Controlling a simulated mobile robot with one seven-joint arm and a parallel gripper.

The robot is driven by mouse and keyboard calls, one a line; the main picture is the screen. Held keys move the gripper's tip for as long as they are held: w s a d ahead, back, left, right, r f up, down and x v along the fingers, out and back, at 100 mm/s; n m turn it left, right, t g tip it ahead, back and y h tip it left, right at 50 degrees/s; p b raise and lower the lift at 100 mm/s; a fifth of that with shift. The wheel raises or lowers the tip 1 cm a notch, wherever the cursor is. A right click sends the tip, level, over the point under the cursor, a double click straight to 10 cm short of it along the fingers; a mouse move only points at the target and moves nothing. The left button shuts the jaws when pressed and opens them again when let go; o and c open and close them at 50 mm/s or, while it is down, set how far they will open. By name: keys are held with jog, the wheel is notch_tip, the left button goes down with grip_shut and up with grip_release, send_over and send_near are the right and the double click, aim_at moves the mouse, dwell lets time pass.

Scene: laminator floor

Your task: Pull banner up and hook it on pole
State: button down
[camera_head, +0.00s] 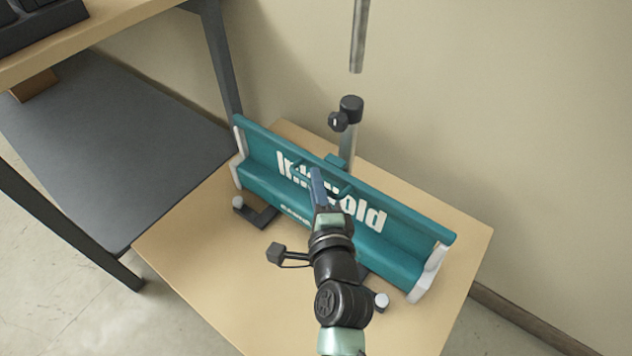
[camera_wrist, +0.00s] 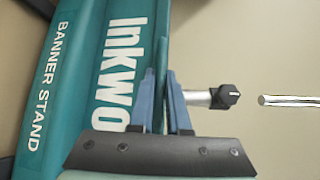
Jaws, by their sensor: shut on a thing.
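The teal banner stand (camera_head: 397,240) sits on a wooden tabletop, with pale end caps and white lettering partly hidden behind my gripper. It fills the left of the wrist view (camera_wrist: 62,35). The banner's top bar (camera_head: 425,229) runs along the upper edge of the stand; little or no banner shows above it. My gripper (camera_head: 317,176) is shut on the banner at the middle of this edge, its blue fingers close together in the wrist view (camera_wrist: 164,75). Behind stands the lower pole (camera_head: 348,150) with a black clamp (camera_head: 350,106).
An upper metal rod (camera_head: 360,35) shows above the clamp, with a visible gap between them. A bare wall is behind. A desk with a grey shelf (camera_head: 120,150) and dark legs stands left. The tabletop (camera_head: 190,270) is clear at front left.

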notch_tip(320, 180, up, 48)
jog(key=p, duration=4.6)
jog(key=shift+p, duration=0.4)
jog(key=shift+w+f, duration=0.1)
jog(key=c, duration=0.9)
grip_release()
jog(key=shift+f, duration=0.15)
jog(key=shift+b+v, duration=1.75)
jog(key=shift+v, duration=4.8)
jog(key=shift+f, duration=0.15)
